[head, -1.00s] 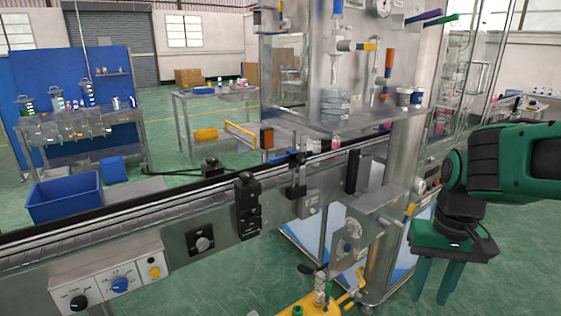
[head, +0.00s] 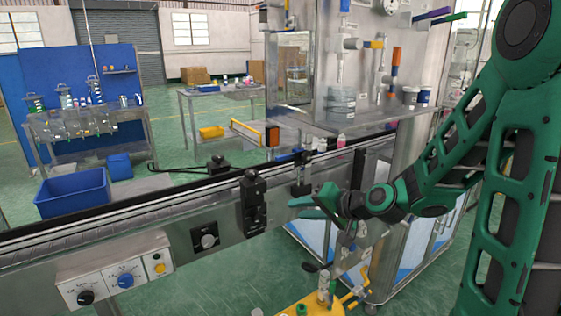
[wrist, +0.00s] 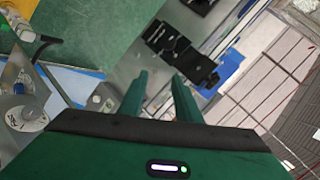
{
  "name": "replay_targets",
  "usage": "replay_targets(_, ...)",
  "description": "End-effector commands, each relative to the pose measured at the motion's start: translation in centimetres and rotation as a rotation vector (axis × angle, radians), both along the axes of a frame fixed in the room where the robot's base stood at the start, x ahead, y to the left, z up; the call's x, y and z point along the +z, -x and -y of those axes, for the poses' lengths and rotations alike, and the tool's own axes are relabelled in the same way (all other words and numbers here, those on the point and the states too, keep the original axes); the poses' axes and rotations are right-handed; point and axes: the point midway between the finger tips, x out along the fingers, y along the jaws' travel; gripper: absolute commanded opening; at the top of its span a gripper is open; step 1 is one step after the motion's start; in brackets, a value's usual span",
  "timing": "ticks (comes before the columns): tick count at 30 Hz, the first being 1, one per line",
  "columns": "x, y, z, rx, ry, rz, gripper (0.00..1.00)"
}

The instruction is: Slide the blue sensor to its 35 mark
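I cannot single out the blue sensor with certainty. A small blue piece (head: 284,157) shows behind the conveyor in the head view, below an orange-faced block; no scale or 35 mark is readable. My gripper (head: 298,207) is in front of the conveyor's front side, right of a black bracket unit (head: 253,203) and just below a second black bracket (head: 302,178). In the wrist view the fingers of my gripper (wrist: 158,78) are apart with nothing between them. Black bracket parts (wrist: 182,52) lie beyond the fingertips, apart from them.
The conveyor (head: 130,218) runs across the view. A control panel with knobs (head: 118,282) is on its front left. A steel machine cabinet (head: 345,85) stands at the back right. A yellow device (head: 310,304) is below. A blue bin (head: 72,194) stands behind the conveyor.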

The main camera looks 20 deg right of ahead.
Motion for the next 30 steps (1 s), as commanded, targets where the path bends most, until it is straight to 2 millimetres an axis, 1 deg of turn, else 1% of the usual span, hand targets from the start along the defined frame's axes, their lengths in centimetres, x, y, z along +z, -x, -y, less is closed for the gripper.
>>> replay_targets(1, 1.0, -1.4, -0.4, -0.039, -0.103, 0.042, 0.30)
replay_targets(3, 2.9, -3.1, -0.6, -0.096, -0.240, 0.106, 0.30)
replay_targets(6, 5.4, -4.8, 0.2, -0.179, -0.410, 0.175, 0.30)
replay_targets(9, 7.0, -5.8, 1.2, -0.245, -0.534, 0.219, 0.30)
replay_targets(12, 8.0, -6.3, 2.0, -0.286, -0.606, 0.243, 0.30)
replay_targets(17, 8.4, -7.3, 2.1, -0.304, -0.639, 0.254, 0.30)
replay_targets(20, 8.5, -8.5, 1.6, -0.300, -0.637, 0.254, 0.30)
replay_targets(30, 8.4, -14.1, -0.2, -0.300, -0.635, 0.255, 0.30)
